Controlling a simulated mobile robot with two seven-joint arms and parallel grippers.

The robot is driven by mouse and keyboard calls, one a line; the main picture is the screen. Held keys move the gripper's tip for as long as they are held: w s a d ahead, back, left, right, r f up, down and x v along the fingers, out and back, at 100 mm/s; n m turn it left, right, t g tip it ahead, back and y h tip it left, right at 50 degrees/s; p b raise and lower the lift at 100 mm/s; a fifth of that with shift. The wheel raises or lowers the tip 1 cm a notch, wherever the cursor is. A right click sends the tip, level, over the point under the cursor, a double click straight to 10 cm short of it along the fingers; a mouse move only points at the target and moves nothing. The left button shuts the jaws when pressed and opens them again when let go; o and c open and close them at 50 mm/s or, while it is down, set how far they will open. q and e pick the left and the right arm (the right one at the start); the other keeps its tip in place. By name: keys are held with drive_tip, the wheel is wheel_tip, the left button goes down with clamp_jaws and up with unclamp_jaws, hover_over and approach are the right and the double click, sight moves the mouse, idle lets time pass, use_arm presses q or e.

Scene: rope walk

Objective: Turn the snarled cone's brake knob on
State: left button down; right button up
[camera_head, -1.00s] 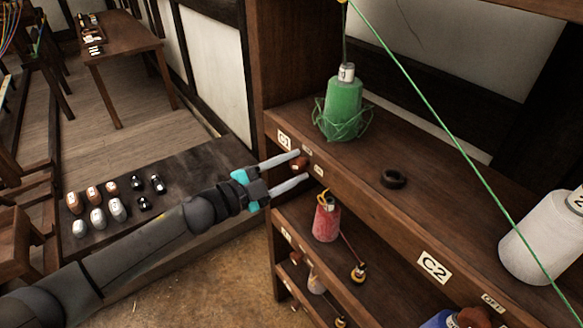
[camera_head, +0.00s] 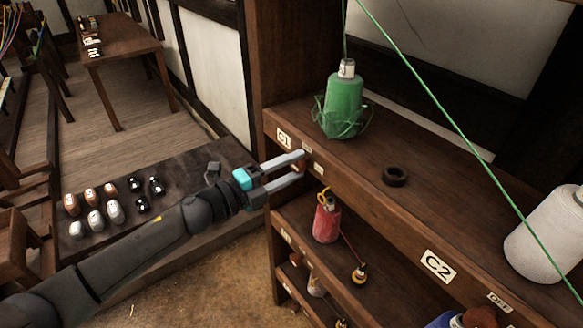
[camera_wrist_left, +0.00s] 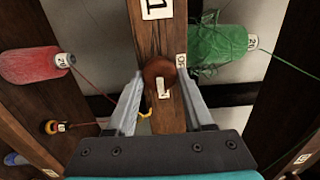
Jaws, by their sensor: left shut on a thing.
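The snarled cone (camera_head: 343,97) is green, with loose loops of thread bunched around its base, and stands upright on the top shelf above the C1 label (camera_head: 284,139). It also shows at the upper right in the left wrist view (camera_wrist_left: 215,45). The brown round brake knob (camera_wrist_left: 158,72) sits on the shelf's front edge by small white plates; the small lettering is too blurred to read fully. My left gripper (camera_head: 301,165) is shut on the knob, with one finger on each side of it. In the head view the fingers mostly hide the knob. My right gripper is out of view.
A dark ring (camera_head: 395,176) lies on the top shelf. A white cone (camera_head: 549,235) stands at the right, above the C2 label (camera_head: 438,266). A red cone (camera_head: 326,221) stands on the shelf below. A taut green line (camera_head: 430,105) slants across the front.

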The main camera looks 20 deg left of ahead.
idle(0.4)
use_arm(q)
drive_tip(key=shift+c, duration=1.7)
unclamp_jaws()
drive_tip(key=b+v, duration=0.2)
drive_tip(key=v, duration=1.3)
drive_tip(key=shift+a, duration=0.1)
